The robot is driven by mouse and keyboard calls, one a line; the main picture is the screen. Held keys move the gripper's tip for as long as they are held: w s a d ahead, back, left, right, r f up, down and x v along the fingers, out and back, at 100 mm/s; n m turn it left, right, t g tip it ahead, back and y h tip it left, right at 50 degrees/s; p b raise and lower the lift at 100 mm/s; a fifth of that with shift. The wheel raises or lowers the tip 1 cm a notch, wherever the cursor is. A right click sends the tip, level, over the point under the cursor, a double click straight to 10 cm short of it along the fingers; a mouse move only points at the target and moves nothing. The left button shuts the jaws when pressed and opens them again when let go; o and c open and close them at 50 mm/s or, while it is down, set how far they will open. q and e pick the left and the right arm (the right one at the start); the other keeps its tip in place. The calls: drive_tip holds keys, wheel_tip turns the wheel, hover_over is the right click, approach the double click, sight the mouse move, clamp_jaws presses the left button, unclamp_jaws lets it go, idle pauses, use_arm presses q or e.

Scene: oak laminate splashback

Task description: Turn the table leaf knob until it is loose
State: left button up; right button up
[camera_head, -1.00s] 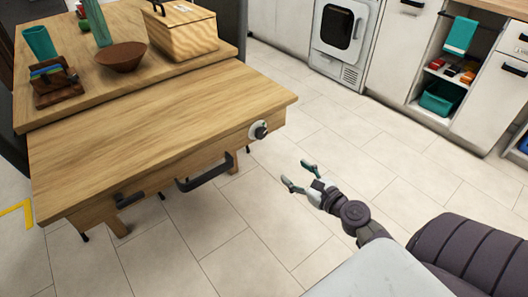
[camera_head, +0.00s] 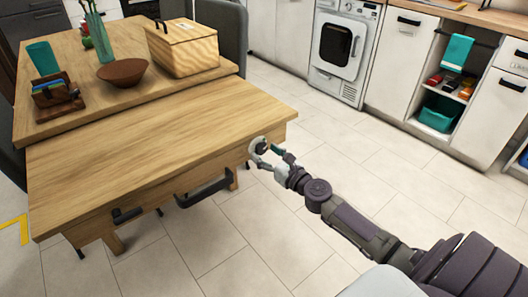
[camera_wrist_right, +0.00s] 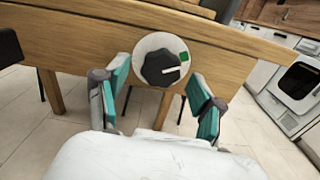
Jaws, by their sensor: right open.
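The table leaf knob (camera_wrist_right: 161,69) is black with a white pointer line, on a round pale plate with a green mark. The plate sits on the front edge of the wooden table leaf (camera_head: 150,150). In the head view the knob (camera_head: 259,146) is partly covered by my right gripper (camera_head: 268,157). In the right wrist view my right gripper (camera_wrist_right: 158,100) is open, its teal-padded fingers on either side below the knob, not closed on it. The pointer line points right, a little below the green mark. My left gripper is not in view.
Black handles (camera_head: 203,189) hang on the leaf's front. A bowl (camera_head: 123,73), a wooden box (camera_head: 181,47), a teal cup (camera_head: 42,58) and a dark holder (camera_head: 57,95) stand on the table behind. The tiled floor to the right is clear up to the white cabinets.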

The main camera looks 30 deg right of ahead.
drive_tip(key=shift+w, duration=0.55)
drive_tip(key=c, duration=1.1)
drive_tip(key=shift+c, duration=0.2)
